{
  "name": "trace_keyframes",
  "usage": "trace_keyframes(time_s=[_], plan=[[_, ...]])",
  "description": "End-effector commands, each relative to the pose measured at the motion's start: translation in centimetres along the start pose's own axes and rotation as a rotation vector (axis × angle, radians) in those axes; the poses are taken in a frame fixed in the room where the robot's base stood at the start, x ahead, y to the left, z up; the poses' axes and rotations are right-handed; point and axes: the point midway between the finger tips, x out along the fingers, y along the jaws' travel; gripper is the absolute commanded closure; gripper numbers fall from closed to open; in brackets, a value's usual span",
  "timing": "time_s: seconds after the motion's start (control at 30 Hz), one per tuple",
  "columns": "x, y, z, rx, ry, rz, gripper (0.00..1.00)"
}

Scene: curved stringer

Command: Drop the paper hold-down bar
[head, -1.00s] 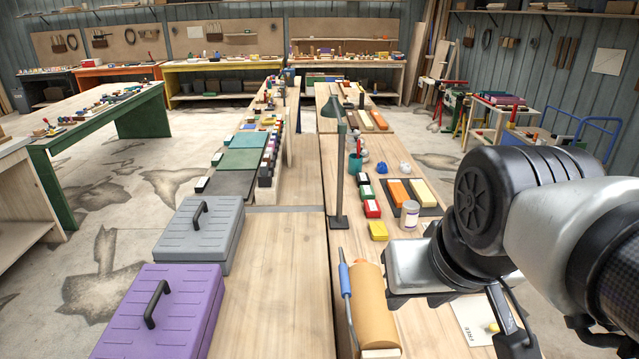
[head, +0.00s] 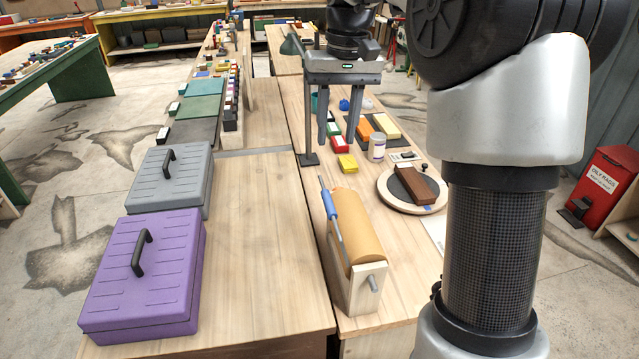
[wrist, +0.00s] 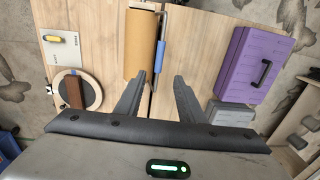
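The paper hold-down bar is a thin grey bar with a blue grip (head: 329,205), running along the left side of the brown paper roll (head: 358,226). The roll sits in a pale wooden stand (head: 366,285) at the bench's near end. In the wrist view the blue grip (wrist: 161,57) lies beside the roll (wrist: 141,45). I cannot tell whether the bar touches the paper. My gripper (head: 336,142) points down above the bench, beyond the roll in the head view. It is open and empty. In the wrist view the grip lies just past the gap between its fingers (wrist: 159,80).
A lamp post (head: 308,130) stands left of my gripper. A round wooden turntable (head: 385,199) with a brown block is right of the roll. A purple toolbox (head: 150,270) and grey toolbox (head: 165,180) sit left. The bench between toolboxes and roll is clear.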

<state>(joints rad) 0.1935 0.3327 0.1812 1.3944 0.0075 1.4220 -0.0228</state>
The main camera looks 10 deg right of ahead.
Motion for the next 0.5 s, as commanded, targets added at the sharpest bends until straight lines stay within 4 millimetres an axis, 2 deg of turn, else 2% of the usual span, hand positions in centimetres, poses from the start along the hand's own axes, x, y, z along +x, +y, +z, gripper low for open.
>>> trace_keyframes(time_s=[0.17,0.5], plan=[[3.0,0.0,0.2,0.000,-0.004,0.001,0.65],[10.4,0.0,0.2,-0.001,-0.005,0.000,0.65]])
